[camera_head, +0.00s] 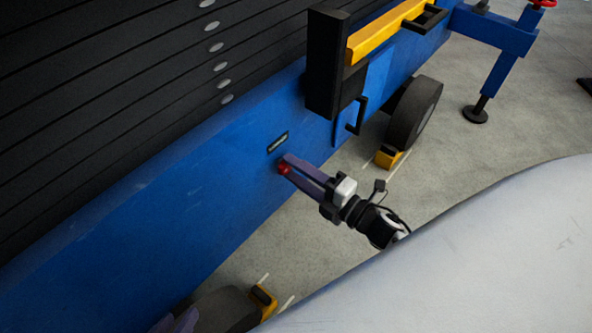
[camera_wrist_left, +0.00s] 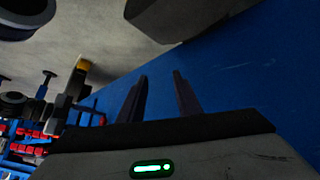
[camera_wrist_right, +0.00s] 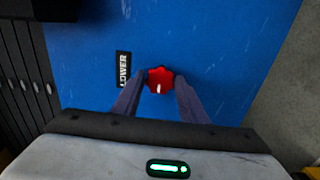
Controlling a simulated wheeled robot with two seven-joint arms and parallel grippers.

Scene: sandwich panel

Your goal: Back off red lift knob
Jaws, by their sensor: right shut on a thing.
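The red lift knob (camera_wrist_right: 160,80) sits on the blue side panel (camera_wrist_right: 210,50), beside a black label reading LOWER (camera_wrist_right: 123,68). In the head view the knob (camera_head: 284,168) shows at the fingertips of my right gripper (camera_head: 287,164). In the right wrist view the two fingertips (camera_wrist_right: 161,76) touch the knob from both sides, shut on it. My left gripper (camera_wrist_left: 160,78) has its fingers apart with nothing between them, near a blue surface. Only its purple fingers (camera_head: 178,322) show at the bottom of the head view.
A black box (camera_head: 327,65) and a black handle (camera_head: 357,115) project from the blue side, up and right of the knob. Wheels (camera_head: 414,113) with yellow chocks (camera_head: 388,158) stand on the grey floor (camera_head: 475,150). A blue support leg (camera_head: 495,75) stands at the far right.

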